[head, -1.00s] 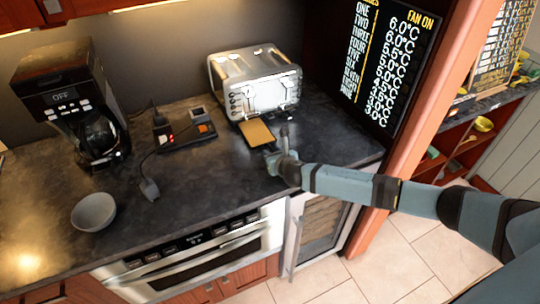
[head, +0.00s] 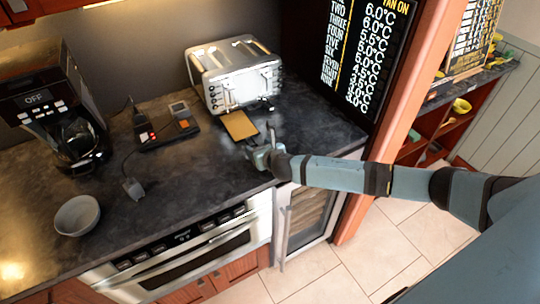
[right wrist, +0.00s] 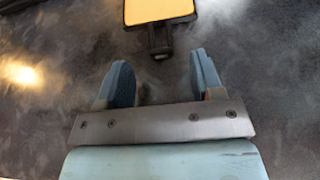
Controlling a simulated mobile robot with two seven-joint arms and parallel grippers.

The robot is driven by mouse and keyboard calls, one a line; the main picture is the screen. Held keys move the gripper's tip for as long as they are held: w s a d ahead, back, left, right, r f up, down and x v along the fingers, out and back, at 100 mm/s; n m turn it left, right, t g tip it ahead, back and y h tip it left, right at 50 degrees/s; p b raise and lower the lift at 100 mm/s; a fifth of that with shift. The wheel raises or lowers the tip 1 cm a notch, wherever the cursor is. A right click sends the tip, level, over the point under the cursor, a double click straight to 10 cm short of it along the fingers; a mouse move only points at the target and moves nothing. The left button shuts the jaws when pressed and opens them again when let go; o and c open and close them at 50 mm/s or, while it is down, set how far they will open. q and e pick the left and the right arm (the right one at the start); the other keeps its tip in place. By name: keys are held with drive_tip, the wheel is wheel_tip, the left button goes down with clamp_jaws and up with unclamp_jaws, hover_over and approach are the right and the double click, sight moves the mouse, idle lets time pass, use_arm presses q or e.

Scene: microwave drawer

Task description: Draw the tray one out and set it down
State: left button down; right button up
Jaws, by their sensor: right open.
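The tray (head: 240,125) is a flat tan-yellow panel with a dark rim and a short black handle. In the head view it lies low in front of the silver toaster (head: 240,88); I cannot tell whether its back edge is clear of the toaster. In the right wrist view the tray (right wrist: 160,10) shows only partly at the top, its handle pointing at my gripper. My right gripper (head: 262,142) is open and empty at the handle end. In the wrist view the handle lies just beyond the fingertips (right wrist: 163,72), apart from them. My left gripper is not in view.
A coffee maker (head: 62,115), a small device with a cable (head: 168,126) and a grey bowl (head: 77,215) stand on the dark counter (head: 185,200). The counter left of my gripper is mostly clear. A black sign panel (head: 370,55) stands to the right.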

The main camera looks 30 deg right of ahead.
drive_tip(key=v, duration=1.1)
drive_tip(key=shift+s+r+b, duration=0.2)
drive_tip(key=shift+s+b, duration=0.05)
drive_tip(key=shift+b, duration=0.1)
